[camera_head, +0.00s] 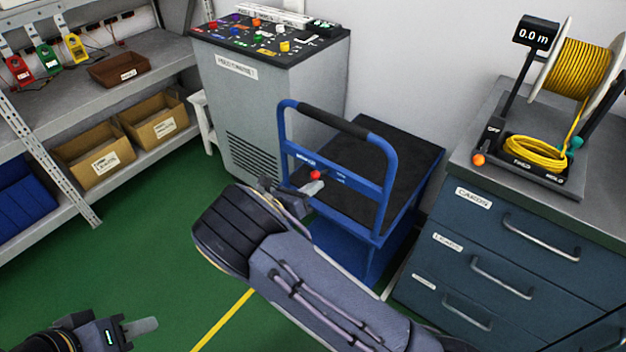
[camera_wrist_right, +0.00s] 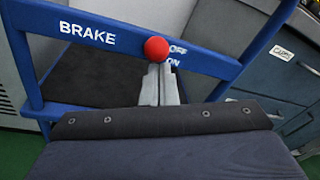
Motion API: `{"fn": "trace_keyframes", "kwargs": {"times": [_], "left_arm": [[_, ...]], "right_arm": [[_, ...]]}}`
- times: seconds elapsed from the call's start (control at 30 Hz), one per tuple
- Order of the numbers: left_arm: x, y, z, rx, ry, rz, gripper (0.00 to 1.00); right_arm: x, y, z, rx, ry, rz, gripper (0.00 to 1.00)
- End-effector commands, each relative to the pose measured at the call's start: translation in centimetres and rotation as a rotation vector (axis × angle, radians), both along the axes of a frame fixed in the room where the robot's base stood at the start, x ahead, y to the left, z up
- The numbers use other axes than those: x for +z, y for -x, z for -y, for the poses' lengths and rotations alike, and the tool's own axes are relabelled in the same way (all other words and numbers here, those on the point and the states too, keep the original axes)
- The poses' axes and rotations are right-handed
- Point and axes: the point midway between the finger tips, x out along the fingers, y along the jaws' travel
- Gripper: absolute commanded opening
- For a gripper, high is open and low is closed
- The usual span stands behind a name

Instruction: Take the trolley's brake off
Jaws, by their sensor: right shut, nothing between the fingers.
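The blue trolley (camera_head: 345,165) stands beside the grey cabinet, with a black deck and a black handle grip. Its crossbar reads BRAKE, with OFF above ON at the right, in the right wrist view (camera_wrist_right: 88,34). The red brake knob (camera_head: 315,175) is at this bar; in the right wrist view the red knob (camera_wrist_right: 156,48) appears level with OFF and partly covers it. My right gripper (camera_head: 312,188) is shut and empty, its fingertips just below the knob; whether they touch is unclear. My left gripper (camera_head: 145,327) is low at the left, away from the trolley; its jaw opening is unclear.
A grey control cabinet (camera_head: 235,100) stands behind left of the trolley. A blue drawer unit (camera_head: 465,255) with a cable reel (camera_head: 580,70) on top stands close on the right. Shelves with boxes (camera_head: 100,155) line the left. Green floor (camera_head: 130,250) is open at the left.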

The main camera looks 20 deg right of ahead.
Motion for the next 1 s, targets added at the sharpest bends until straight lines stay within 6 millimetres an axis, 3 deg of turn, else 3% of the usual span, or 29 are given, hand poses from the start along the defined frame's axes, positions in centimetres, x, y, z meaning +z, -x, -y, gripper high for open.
{"fn": "trace_keyframes", "kwargs": {"times": [0.23, 0.47, 0.5, 0.7, 1.0], "left_arm": [[-0.8, 0.0, 0.0, 0.0, 0.0, -0.001, 0.36], [-2.7, 0.1, 0.0, -0.001, 0.0, -0.002, 0.36], [-2.1, 0.1, 0.0, -0.001, 0.0, -0.002, 0.36], [-1.9, 0.0, 0.0, 0.0, 0.0, -0.001, 0.36], [-1.9, 0.0, 0.0, 0.0, 0.0, -0.001, 0.36]], "right_arm": [[-1.0, 0.1, 0.1, -0.001, 0.004, -0.001, 0.0], [-4.6, 1.0, 0.6, -0.004, 0.002, -0.004, 0.0], [-3.5, 1.5, -0.6, 0.002, -0.001, 0.001, 0.0], [-2.5, 3.7, -4.5, -0.001, 0.001, -0.001, 0.0], [-1.7, 5.4, -7.5, -0.004, 0.001, -0.001, 0.0]]}}
